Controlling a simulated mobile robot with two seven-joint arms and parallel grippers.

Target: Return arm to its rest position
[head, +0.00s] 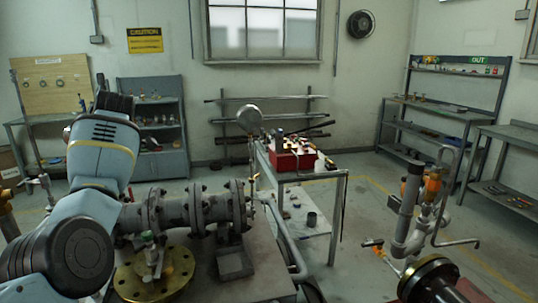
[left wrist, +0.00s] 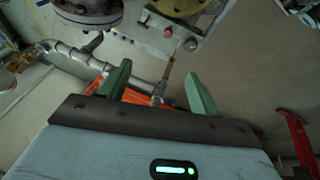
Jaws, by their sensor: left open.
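My left arm (head: 100,150) comes in from the left in the head view and bends in front of the left shelves. Its gripper cannot be made out there. In the left wrist view my left gripper (left wrist: 158,90) is open, with two green fingers apart and nothing between them. A grey flanged pipe assembly (head: 205,210) lies on the bench in the head view, partly behind my arm. A brass flange with a small valve (head: 152,262) stands at its near side. My right gripper is in neither view.
A grey bench (head: 262,262) bears the pipework. Behind it a cart (head: 312,176) carries a red toolbox (head: 292,156). Upright pipes with orange fittings (head: 432,186) stand at right. Floor between cart and right shelves is open.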

